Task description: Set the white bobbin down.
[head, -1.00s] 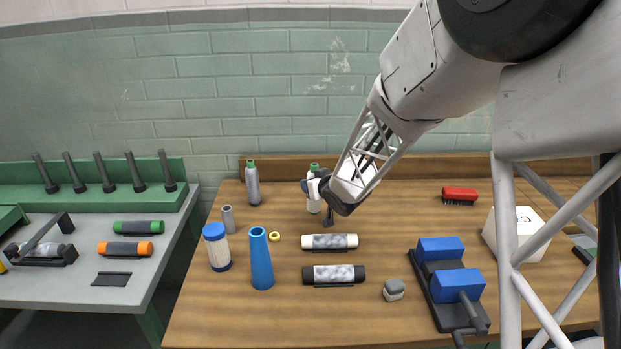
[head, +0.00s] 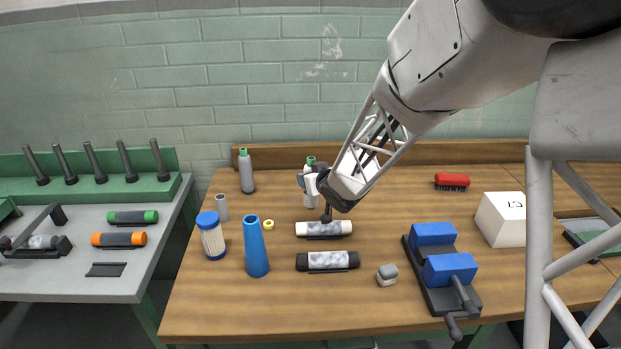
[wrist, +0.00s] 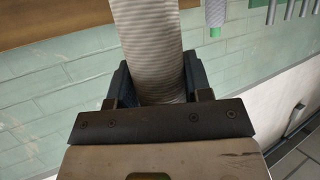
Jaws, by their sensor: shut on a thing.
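The white bobbin (head: 310,201) is upright with a green top end, at the back middle of the table in the head view. My gripper (head: 309,182) is shut around its upper part. In the wrist view, the ribbed whitish winding of the bobbin (wrist: 150,45) runs between the two dark fingers (wrist: 155,85) toward the top edge. Its lower end is out of that picture. In the head view its lower end is close to the tabletop; I cannot tell whether it touches.
A grey bobbin with a green top (head: 246,172) stands to the left. A white-ended roll (head: 303,229) lies just in front, with a short dark post (head: 326,213) behind it. A blue cone (head: 256,250) and blue-lidded jar (head: 211,236) stand front left. Tabletop between the two bobbins is bare.

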